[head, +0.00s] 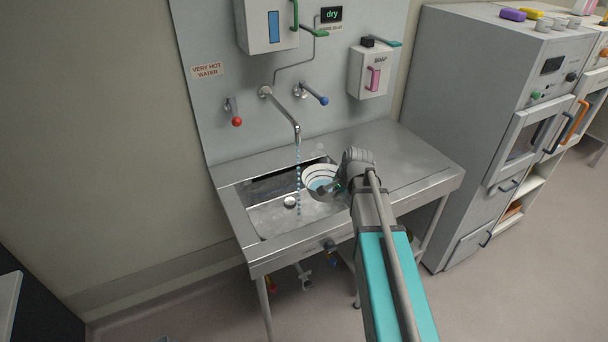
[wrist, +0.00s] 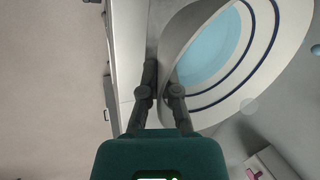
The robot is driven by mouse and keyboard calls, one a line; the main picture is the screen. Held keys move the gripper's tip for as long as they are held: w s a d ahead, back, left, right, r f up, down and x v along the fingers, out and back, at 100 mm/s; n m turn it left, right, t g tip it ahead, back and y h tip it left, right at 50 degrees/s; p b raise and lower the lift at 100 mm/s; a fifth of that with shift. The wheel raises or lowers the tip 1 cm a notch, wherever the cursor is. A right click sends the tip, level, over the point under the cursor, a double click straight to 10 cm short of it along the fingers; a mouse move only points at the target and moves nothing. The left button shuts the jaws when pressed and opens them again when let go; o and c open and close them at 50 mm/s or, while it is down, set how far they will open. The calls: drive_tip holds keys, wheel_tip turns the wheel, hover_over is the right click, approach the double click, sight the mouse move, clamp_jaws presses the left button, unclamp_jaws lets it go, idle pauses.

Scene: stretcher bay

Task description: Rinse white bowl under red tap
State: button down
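The white bowl (head: 309,171), with dark rings and a pale blue area inside, is over the sink basin (head: 262,219). In the wrist view the bowl (wrist: 205,112) fills the upper right and looks tilted. My gripper (head: 342,184) is at the bowl's right side; in the wrist view its fingers (wrist: 161,78) look closed on the rim. The red tap (head: 237,121) is on the wall at left, its knob hanging down. Water (head: 298,190) falls from the spout (head: 296,128) just left of the bowl.
A blue tap (head: 323,100) is right of the spout. A dispenser (head: 368,75) and a larger wall box (head: 267,27) hang above. A small display (head: 331,14) reads "dry". The draining board (head: 395,160) is clear; a grey cabinet (head: 470,110) stands to the right.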

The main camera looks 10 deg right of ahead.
drive_tip(key=s+d+r+p, duration=0.2)
drive_tip(key=s, duration=0.1)
drive_tip(key=shift+r, duration=0.4)
idle(0.5)
drive_tip(key=shift+w+f, duration=0.1)
drive_tip(key=shift+f, duration=0.15)
